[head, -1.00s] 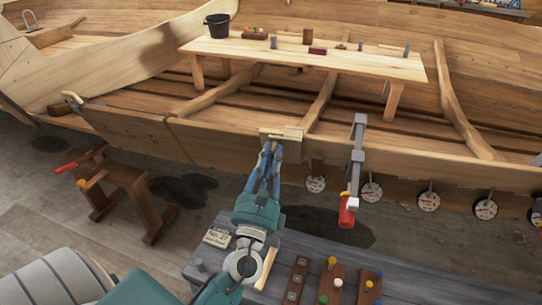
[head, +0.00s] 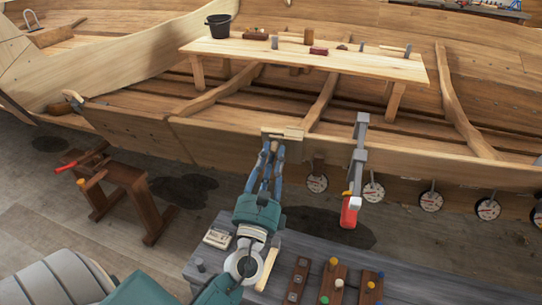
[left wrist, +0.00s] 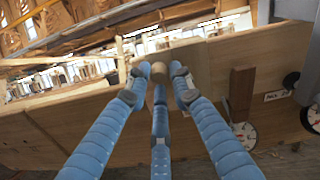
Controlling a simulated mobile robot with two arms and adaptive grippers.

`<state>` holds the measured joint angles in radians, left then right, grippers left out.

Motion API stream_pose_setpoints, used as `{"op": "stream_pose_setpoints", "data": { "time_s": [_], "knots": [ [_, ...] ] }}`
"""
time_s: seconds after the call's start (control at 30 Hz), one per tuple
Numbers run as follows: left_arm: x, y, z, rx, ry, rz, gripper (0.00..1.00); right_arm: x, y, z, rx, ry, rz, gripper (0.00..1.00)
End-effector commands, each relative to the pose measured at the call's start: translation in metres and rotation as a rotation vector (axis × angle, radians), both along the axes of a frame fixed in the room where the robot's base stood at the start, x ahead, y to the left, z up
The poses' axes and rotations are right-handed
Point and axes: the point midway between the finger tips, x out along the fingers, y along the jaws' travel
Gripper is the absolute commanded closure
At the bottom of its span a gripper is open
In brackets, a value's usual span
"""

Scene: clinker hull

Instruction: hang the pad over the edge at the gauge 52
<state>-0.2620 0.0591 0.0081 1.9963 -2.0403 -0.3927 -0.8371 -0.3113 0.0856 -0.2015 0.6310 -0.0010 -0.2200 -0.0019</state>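The pad (head: 285,133) is a pale wooden block at the hull plank's top edge, in the middle of the head view. It seems to sit over that edge, and a round wooden knob (left wrist: 158,70) faces me in the left wrist view. My left gripper (head: 271,150) has its blue fingers spread around the knob, with small gaps seeming to show. Fingertips partly hide the pad's lower part. A dial gauge (head: 317,183) hangs just right of the pad and also shows in the left wrist view (left wrist: 245,134). I cannot read its number. My right gripper is not in view.
A grey clamp with a red handle (head: 350,208) grips the plank edge right of the pad. More dial gauges (head: 431,201) hang along the plank. A grey bench (head: 225,262) with pegged blocks stands in front. A wooden trestle (head: 128,176) stands left.

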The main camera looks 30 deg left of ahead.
Motion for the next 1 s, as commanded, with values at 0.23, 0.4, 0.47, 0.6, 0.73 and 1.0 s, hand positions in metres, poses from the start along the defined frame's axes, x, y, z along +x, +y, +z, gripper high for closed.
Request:
{"op": "stream_pose_setpoints", "data": {
  "time_s": [0.23, 0.4, 0.47, 0.6, 0.73, 1.0],
  "knots": [
    [0.0, 0.0, -0.002, 0.0, -0.001, 0.0, 0.62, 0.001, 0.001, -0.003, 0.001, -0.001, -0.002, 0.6],
    [-0.003, -0.001, -0.004, 0.001, 0.0, 0.0, 0.62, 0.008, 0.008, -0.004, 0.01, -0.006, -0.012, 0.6],
    [-0.008, -0.002, -0.006, 0.002, 0.001, 0.001, 0.62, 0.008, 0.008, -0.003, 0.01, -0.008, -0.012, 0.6],
    [-0.026, -0.009, -0.013, 0.001, 0.003, -0.001, 0.62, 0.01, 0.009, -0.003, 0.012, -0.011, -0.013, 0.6],
    [-0.045, -0.015, -0.021, 0.001, 0.003, -0.001, 0.62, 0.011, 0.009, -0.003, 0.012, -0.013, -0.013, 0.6],
    [-0.069, -0.022, -0.029, -0.002, -0.001, -0.001, 0.62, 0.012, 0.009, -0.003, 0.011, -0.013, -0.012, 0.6]
  ]
}}
